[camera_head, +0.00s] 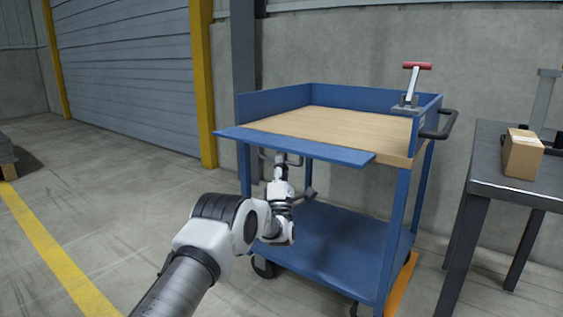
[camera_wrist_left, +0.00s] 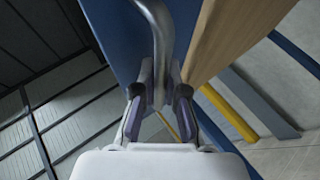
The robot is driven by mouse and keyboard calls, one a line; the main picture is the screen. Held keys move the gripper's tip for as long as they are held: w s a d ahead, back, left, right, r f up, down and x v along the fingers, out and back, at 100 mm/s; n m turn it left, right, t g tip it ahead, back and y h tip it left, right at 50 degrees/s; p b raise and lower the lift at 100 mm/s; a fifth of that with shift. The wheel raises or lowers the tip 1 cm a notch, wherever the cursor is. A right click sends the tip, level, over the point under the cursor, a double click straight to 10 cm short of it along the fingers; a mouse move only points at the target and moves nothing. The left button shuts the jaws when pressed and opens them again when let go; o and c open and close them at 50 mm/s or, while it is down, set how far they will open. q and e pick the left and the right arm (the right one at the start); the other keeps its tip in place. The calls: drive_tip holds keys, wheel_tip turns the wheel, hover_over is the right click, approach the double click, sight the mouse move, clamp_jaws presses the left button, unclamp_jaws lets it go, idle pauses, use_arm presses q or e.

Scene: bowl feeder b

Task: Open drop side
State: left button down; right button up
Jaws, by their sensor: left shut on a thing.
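The drop side (camera_head: 305,147) is a long blue panel along the near edge of the blue trolley's wooden top deck (camera_head: 345,124). It leans outward, close to level, leaving the near side of the deck open. A grey bar handle (camera_wrist_left: 158,28) is on the panel's face. My left gripper (camera_head: 281,160) is below the panel. In the left wrist view its two fingers (camera_wrist_left: 159,92) are shut on the handle, with the blue panel (camera_wrist_left: 115,30) behind. The fingertips are partly hidden under the panel in the head view. My right gripper is not in view.
A red-handled clamp (camera_head: 411,85) stands on the trolley's far right corner. The blue lower shelf (camera_head: 335,243) is empty. A dark table (camera_head: 490,165) with a cardboard box (camera_head: 522,154) stands at right.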

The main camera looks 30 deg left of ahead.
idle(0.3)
use_arm(q)
drive_tip(key=c, duration=1.2)
unclamp_jaws()
drive_tip(key=v, duration=1.2)
drive_tip(key=shift+f, duration=0.1)
drive_tip(key=shift+c, duration=0.3)
